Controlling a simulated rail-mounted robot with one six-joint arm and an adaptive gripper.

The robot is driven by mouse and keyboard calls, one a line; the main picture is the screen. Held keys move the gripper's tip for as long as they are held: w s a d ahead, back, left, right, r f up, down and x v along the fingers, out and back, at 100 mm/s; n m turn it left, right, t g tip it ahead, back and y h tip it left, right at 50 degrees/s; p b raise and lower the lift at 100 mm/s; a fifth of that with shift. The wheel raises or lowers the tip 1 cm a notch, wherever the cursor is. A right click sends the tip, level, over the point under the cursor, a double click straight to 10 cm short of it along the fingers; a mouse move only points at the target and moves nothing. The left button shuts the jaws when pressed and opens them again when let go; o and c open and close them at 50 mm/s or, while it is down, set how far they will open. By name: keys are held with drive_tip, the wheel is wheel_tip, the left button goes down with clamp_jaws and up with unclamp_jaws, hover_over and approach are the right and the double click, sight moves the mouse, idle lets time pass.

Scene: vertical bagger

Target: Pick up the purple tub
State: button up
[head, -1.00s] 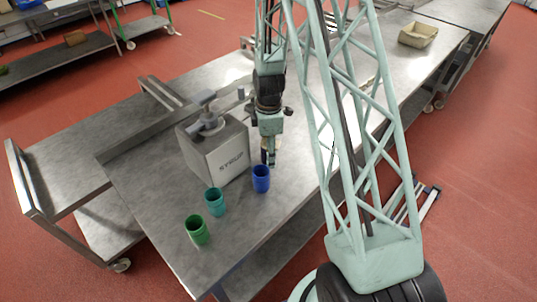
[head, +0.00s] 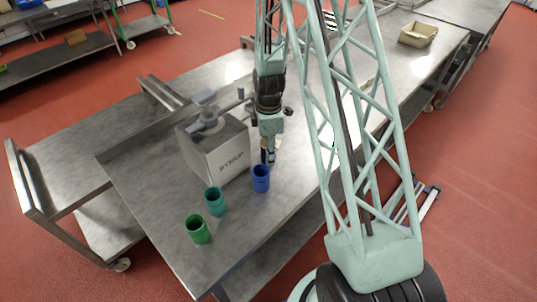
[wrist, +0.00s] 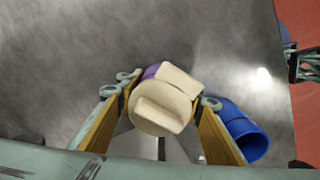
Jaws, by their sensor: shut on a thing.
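The purple tub (wrist: 151,72) shows in the wrist view only as a small purple patch between the fingers. Pale beige lumps (wrist: 165,100) cover most of it from above; I cannot tell if they are inside it or on top of it. My gripper (wrist: 166,97) is shut on the tub, with one tan-padded finger on each side. In the head view my gripper (head: 268,154) points down low over the steel table, beside the syrup dispenser. The tub cannot be made out there.
A blue cup (head: 261,179) stands close in front of my gripper, also in the wrist view (wrist: 243,131). A teal cup (head: 215,202) and a green cup (head: 198,230) stand nearer the front edge. The grey syrup dispenser (head: 222,160) is just left of my gripper. A beige tray (head: 418,35) sits far back.

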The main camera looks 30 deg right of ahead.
drive_tip(key=shift+r, duration=0.1)
idle(0.3)
drive_tip(key=shift+r+b, duration=0.3)
drive_tip(key=shift+r, duration=1.4)
drive_tip(key=s, duration=0.5)
drive_tip(key=s+a+r+b, duration=0.1)
drive_tip(key=s, duration=0.4)
drive_tip(key=s+b, duration=0.1)
drive_tip(key=s, duration=0.5)
drive_tip(key=shift+a+r, duration=0.2)
drive_tip(key=shift+a, duration=0.15)
drive_tip(key=shift+d, duration=0.15)
